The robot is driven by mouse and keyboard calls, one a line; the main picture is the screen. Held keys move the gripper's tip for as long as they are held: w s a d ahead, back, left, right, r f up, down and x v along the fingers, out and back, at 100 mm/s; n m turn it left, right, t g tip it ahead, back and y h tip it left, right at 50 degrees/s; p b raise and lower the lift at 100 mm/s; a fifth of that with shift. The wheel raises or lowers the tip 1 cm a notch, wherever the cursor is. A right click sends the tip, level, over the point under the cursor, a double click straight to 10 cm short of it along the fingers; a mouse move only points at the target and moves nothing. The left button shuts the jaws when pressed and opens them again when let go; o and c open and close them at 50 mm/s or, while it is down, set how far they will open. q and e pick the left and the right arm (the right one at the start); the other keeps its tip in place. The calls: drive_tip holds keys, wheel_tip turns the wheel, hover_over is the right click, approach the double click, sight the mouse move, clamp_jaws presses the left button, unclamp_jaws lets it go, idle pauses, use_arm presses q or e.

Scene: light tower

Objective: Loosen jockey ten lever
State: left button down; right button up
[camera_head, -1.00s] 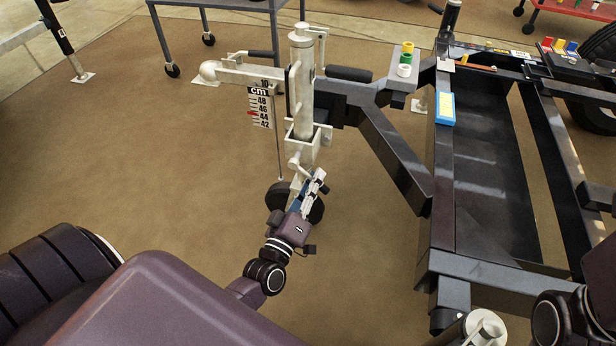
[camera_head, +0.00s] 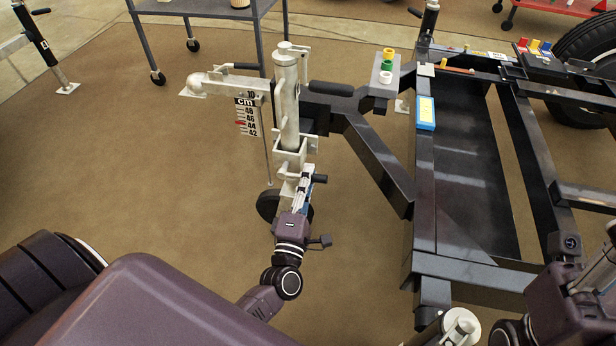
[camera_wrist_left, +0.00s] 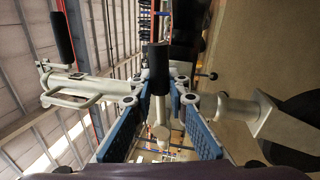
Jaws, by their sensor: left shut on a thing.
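The jockey wheel's pale upright tube (camera_head: 289,105) stands at the centre of the head view, with its dark wheel (camera_head: 268,205) on the floor below. The clamp lever's black grip (camera_head: 320,179) sticks out right of my left gripper (camera_head: 302,185), low on the jockey post. In the left wrist view, the lever (camera_wrist_left: 158,115) has a pale shaft and a black end, and lies between the blue-padded fingers of my left gripper (camera_wrist_left: 166,120). The gripper is shut on the lever. Part of my right gripper (camera_head: 592,272) shows at the right edge; its fingertips are unclear.
The dark trailer frame (camera_head: 378,150) runs to the right of the jockey post. A cm scale (camera_head: 247,116) hangs from the pale coupling arm (camera_head: 222,84). A grey cart (camera_head: 205,8) stands behind. The brown floor (camera_head: 130,180) on the left is clear.

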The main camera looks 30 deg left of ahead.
use_arm(q)
drive_tip(key=shift+r+n, duration=0.3)
drive_tip(key=shift+n, duration=0.2)
drive_tip(key=shift+a, duration=0.1)
drive_tip(key=c, duration=1.8)
unclamp_jaws()
drive_tip(key=shift+c, duration=0.2)
drive_tip(key=v, duration=1.2)
